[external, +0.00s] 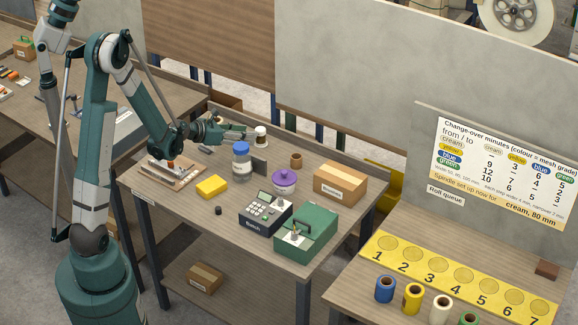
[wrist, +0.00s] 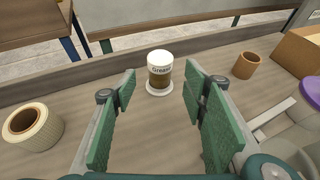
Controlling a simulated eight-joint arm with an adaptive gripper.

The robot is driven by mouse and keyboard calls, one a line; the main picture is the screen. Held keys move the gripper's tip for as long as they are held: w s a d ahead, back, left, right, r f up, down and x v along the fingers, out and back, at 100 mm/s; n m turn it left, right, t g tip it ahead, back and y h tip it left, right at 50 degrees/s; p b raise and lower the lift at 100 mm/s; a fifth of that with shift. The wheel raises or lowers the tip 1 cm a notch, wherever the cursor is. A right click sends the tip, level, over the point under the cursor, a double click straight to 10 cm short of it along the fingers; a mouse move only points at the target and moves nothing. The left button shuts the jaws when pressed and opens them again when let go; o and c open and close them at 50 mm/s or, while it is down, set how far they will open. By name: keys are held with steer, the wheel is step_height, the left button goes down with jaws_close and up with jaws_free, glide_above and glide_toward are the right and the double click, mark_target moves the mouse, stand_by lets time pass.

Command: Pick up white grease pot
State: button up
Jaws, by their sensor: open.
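The grease pot (wrist: 160,76) has a white lid, a brown body and a label reading "Grease". It stands upright on a pale round base near the back edge of the bench. In the external view the pot (external: 261,137) is just right of my gripper (external: 248,132). In the wrist view my gripper (wrist: 161,92) is open, with green pads on either side of the view. The pot is ahead, between the fingertips in the picture, and nothing is held.
A cream roll (wrist: 33,128) lies left in the wrist view. A brown roll (wrist: 246,65) and cardboard box (wrist: 300,52) are on the right. A blue-lidded jar (external: 241,158), purple-lidded pot (external: 284,181) and yellow block (external: 211,187) stand nearer on the bench.

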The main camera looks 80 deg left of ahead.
mark_target(262, 135)
steer(key=shift+w, duration=0.1)
stand_by(0.3)
steer(key=shift+x, duration=1.25)
steer(key=shift+f+b, duration=0.15)
steer(key=shift+b, duration=0.15)
steer(key=shift+b+x, duration=0.7)
steer(key=shift+x, duration=1.85)
steer(key=shift+a, duration=0.1)
steer(key=shift+c, duration=0.6)
steer(key=c, duration=0.9)
